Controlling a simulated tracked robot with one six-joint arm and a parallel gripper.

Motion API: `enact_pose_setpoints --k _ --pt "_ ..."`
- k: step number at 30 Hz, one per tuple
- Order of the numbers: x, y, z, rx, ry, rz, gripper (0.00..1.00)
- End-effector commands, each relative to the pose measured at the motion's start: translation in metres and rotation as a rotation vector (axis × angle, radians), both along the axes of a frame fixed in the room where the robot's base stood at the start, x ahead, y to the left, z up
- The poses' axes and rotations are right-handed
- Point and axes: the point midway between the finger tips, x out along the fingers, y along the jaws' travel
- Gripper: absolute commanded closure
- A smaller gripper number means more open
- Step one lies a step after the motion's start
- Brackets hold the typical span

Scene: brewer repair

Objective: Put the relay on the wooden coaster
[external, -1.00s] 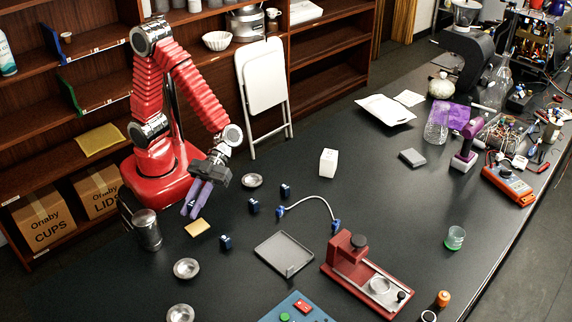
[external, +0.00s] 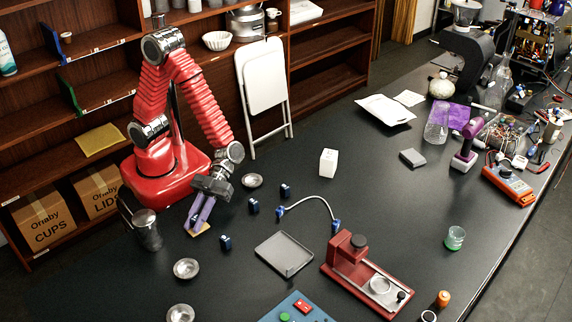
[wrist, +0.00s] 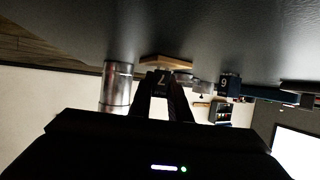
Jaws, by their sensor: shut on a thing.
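My gripper (external: 196,222) has its purple fingers pointing down at the wooden coaster (external: 202,229), a small tan square on the dark table. In the wrist view, the gripper is shut on a dark relay (wrist: 163,83) marked 7. The coaster (wrist: 166,60) shows right beside the relay there. In the external view the fingers hide the held relay and part of the coaster. I cannot tell whether the relay touches the coaster.
Similar dark blue blocks stand nearby: one (external: 225,242) right of the coaster, others (external: 253,206) (external: 285,191) farther back. A metal cup (external: 147,232) stands left. A metal dish (external: 186,268) lies in front, and a grey tray (external: 284,254) to the right.

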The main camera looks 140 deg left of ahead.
Motion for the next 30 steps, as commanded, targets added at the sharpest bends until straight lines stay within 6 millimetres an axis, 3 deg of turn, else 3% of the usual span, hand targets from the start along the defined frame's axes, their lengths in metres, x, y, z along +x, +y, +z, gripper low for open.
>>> enact_pose_setpoints --k 10,11,18,30 --pt "0.0001 0.0 -0.0021 0.0 0.0 0.0 1.0" --pt "0.0001 0.0 -0.0024 0.0 0.0 0.0 0.83" --pt "0.0002 0.0 -0.002 0.0 0.0 0.0 0.66" --pt "-0.0002 0.002 0.0011 0.001 -0.002 0.001 0.65"
